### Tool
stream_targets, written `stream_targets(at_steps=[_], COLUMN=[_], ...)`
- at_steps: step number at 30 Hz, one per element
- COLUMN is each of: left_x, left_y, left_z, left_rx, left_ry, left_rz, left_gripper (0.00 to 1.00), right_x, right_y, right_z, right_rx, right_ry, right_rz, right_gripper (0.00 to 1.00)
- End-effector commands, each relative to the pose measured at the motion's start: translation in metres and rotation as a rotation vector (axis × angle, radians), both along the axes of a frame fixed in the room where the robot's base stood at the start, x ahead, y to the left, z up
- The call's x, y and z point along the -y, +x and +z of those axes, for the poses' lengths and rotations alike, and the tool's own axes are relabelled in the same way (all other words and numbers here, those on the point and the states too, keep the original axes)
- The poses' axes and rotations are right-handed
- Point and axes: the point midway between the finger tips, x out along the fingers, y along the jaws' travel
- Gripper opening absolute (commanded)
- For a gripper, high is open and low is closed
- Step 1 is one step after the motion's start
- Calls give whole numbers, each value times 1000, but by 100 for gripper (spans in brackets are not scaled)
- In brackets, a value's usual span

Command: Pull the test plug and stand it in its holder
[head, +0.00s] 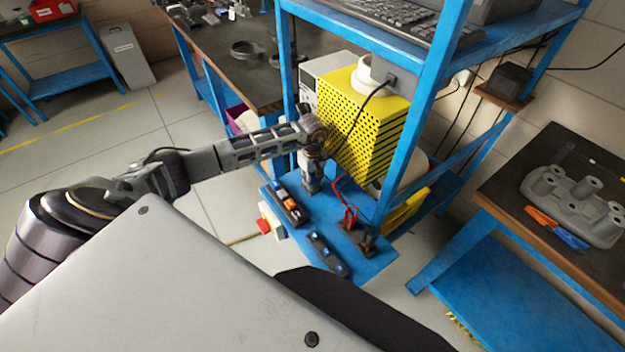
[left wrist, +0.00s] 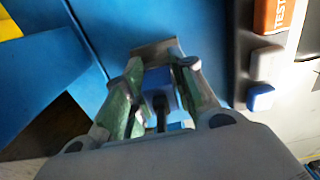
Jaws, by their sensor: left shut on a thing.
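My left gripper (head: 312,187) reaches down over the blue board at the foot of the rack. In the left wrist view, its fingers (left wrist: 160,88) are shut on a small blue block with dark prongs, which I take for the test plug (left wrist: 160,82). The fingers hide part of it. A dark strip (head: 288,203) with orange and blue-white parts lies just left of the gripper. In the left wrist view, an orange part (left wrist: 272,14) on it reads "TEST". A second dark strip (head: 328,253) with blue parts lies nearer. I cannot tell which thing is the holder. My right gripper is out of view.
A red button on a pale box (head: 268,222) stands beside the board. Red leads (head: 347,205) and dark clamps lie to the right. The blue rack post (head: 425,115) and a yellow perforated box (head: 365,125) stand close to the left gripper.

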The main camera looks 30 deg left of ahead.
Motion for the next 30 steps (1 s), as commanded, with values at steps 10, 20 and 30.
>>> stream_targets(at_steps=[10,20,30], left_x=[0,0,0], left_y=[0,0,0], left_z=[-3,-6,-9], left_rx=[0,0,1], left_ry=[0,0,0], left_rz=[0,0,0], left_gripper=[0,0,30], right_x=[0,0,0], right_y=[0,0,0], right_z=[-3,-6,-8], right_rx=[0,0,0], right_ry=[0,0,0], right_rz=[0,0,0], right_gripper=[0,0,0])
